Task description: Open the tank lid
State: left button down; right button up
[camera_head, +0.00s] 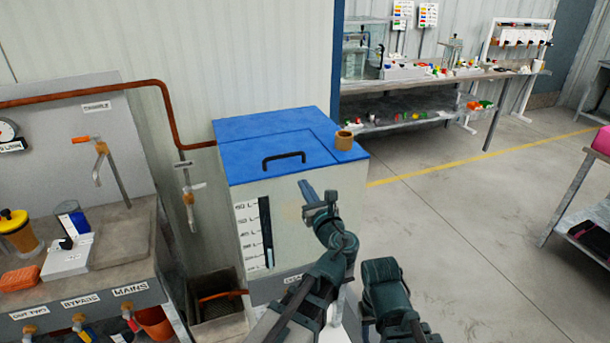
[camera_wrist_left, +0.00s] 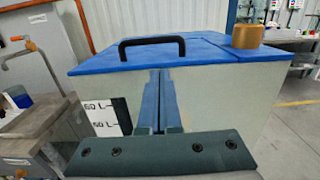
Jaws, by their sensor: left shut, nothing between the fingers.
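The tank (camera_head: 290,215) is a pale box with a blue top and a level scale on its front. Its blue lid (camera_head: 250,155) lies flat and closed, and a black bar handle (camera_head: 283,158) stands up near its front edge. In the left wrist view the handle (camera_wrist_left: 152,44) is above and slightly left of the fingertips. My left gripper (camera_head: 306,189) is shut and empty, in front of the tank's front face and below the lid edge. Its blue fingers (camera_wrist_left: 158,100) lie side by side in the left wrist view. The handle is not touched.
A brown cylindrical cap (camera_head: 344,140) sits on the tank top's right part. A copper pipe (camera_head: 170,110) runs behind on the left, above a bench (camera_head: 120,240) with valves. A dark arm part of mine (camera_head: 385,285) is at lower middle. The floor (camera_head: 440,220) to the right is open.

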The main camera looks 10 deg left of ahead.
aim_at(293, 170)
pick_arm(q)
jog(key=x, duration=1)
jog(key=shift+p, duration=0.3)
